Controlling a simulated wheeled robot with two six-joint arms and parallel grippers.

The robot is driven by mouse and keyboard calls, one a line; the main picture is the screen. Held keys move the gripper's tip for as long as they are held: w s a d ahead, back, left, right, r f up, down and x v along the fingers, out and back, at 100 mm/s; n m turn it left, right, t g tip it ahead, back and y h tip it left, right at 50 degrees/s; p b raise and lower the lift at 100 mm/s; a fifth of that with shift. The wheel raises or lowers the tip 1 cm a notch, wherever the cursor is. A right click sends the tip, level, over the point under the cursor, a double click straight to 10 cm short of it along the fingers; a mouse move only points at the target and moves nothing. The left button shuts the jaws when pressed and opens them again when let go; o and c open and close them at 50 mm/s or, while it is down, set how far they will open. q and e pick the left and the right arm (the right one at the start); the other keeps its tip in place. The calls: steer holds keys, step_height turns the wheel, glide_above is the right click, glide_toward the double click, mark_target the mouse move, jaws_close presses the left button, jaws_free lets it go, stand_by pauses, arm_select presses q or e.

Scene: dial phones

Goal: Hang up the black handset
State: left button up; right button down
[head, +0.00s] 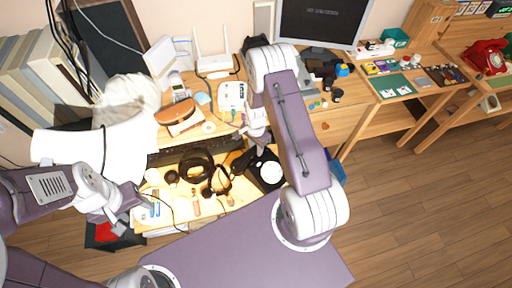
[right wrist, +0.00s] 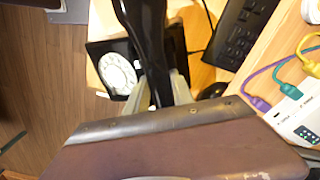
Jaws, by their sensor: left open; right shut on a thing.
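The black handset (right wrist: 152,40) is between the fingers of my right gripper (right wrist: 162,92), which is shut on it. In the right wrist view it stands out long and dark, past the black dial phone (right wrist: 100,50) with its white dial. The head view shows this dial phone (head: 268,171) at the right end of the desk, just below my right gripper (head: 255,138); the handset (head: 243,161) shows partly beside it. I cannot tell whether handset and phone touch. My left gripper (head: 122,218) is open and empty near the desk's front left.
The right wrist view also shows the keyboard (right wrist: 243,30) and router (right wrist: 298,118) with cables. A red phone (head: 487,57) stands on the far right table.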

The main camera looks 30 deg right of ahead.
steer(key=shift+f+b, duration=0.9)
steer(key=shift+f, duration=0.2)
steer(key=c, duration=1)
jaws_free()
steer(key=shift+r, duration=0.1)
step_height(320, 180, up, 9)
steer(key=shift+a, duration=0.1)
